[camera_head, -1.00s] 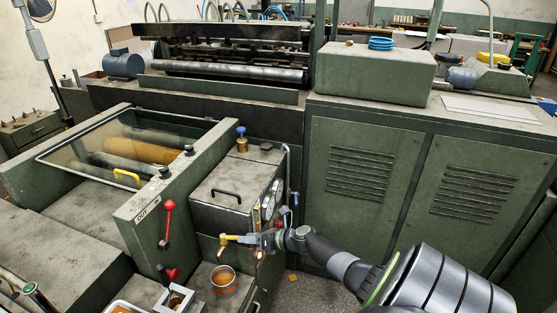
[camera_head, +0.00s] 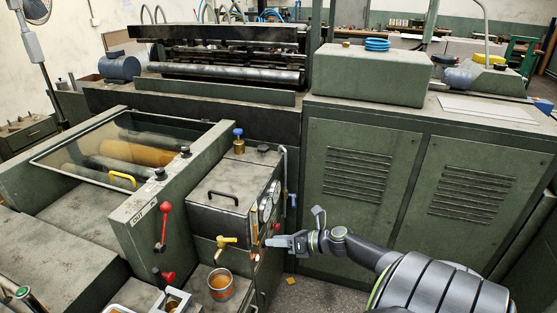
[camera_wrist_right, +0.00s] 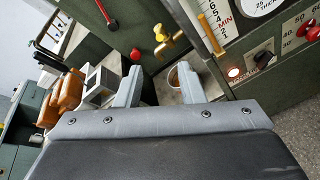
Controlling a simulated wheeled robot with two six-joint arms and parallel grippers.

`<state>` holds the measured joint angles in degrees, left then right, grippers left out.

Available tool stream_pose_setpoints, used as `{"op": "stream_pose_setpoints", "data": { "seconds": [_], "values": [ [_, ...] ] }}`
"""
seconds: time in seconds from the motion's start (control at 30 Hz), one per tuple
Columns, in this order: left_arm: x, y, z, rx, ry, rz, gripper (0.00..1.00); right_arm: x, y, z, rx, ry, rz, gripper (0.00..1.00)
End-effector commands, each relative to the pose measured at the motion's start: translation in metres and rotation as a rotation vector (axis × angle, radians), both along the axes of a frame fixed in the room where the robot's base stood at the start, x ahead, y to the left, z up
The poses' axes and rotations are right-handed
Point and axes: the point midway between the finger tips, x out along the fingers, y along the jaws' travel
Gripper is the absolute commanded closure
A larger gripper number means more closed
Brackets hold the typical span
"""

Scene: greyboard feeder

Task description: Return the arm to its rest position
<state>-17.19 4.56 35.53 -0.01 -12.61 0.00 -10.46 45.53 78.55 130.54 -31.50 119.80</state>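My right gripper (camera_head: 283,242) is beside the green feeder cabinet, to the right of the yellow tap (camera_head: 224,243) and apart from it. In the right wrist view my right gripper (camera_wrist_right: 160,84) has its two grey fingers spread, with nothing held between them. The tap (camera_wrist_right: 171,44) shows there beyond the fingertips. A metal pot (camera_head: 221,284) with amber contents stands below the tap; in the wrist view it is partly hidden behind the right-hand finger. My left gripper is not in view.
The gauge panel (camera_head: 267,205) with dials and knobs is close to my right gripper. A red-knobbed lever (camera_head: 165,220) stands at the left. Green louvred cabinet doors (camera_head: 350,180) are behind my right arm. Some grey floor (camera_head: 310,297) is clear below the arm.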

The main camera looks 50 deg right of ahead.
Motion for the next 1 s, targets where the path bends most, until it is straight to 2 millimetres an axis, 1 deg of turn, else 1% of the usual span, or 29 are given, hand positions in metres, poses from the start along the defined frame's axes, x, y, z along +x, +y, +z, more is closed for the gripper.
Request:
{"op": "stream_pose_setpoints", "data": {
  "seconds": [0.37,0.47,0.57,0.67,0.7,0.77,0.8,0.87,0.9,0.97,1.0],
  "values": [
    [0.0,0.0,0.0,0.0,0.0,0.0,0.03,0.0,0.0,-0.001,-0.004,0.001,0.0,0.65],
    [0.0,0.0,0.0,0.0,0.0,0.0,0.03,-0.004,-0.001,-0.013,-0.055,0.007,0.005,0.65],
    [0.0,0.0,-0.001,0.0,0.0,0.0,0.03,-0.015,-0.004,-0.043,-0.199,0.026,0.029,0.65],
    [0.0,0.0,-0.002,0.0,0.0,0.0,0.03,-0.036,-0.007,-0.088,-0.427,0.06,0.091,0.65],
    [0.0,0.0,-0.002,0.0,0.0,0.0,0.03,-0.046,-0.007,-0.108,-0.528,0.077,0.128,0.65],
    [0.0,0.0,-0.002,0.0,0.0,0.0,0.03,-0.062,-0.007,-0.136,-0.677,0.102,0.193,0.65],
    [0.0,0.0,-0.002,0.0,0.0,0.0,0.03,-0.073,-0.006,-0.154,-0.773,0.12,0.245,0.65],
    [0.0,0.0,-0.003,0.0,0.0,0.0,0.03,-0.091,-0.005,-0.181,-0.912,0.145,0.331,0.65],
    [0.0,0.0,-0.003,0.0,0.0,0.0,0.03,-0.104,-0.002,-0.198,-0.999,0.161,0.396,0.65],
    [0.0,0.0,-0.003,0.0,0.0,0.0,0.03,-0.123,0.002,-0.222,-1.128,0.181,0.504,0.65],
    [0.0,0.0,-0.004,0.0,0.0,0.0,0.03,-0.137,0.006,-0.237,-1.208,0.192,0.583,0.65]
  ]
}}
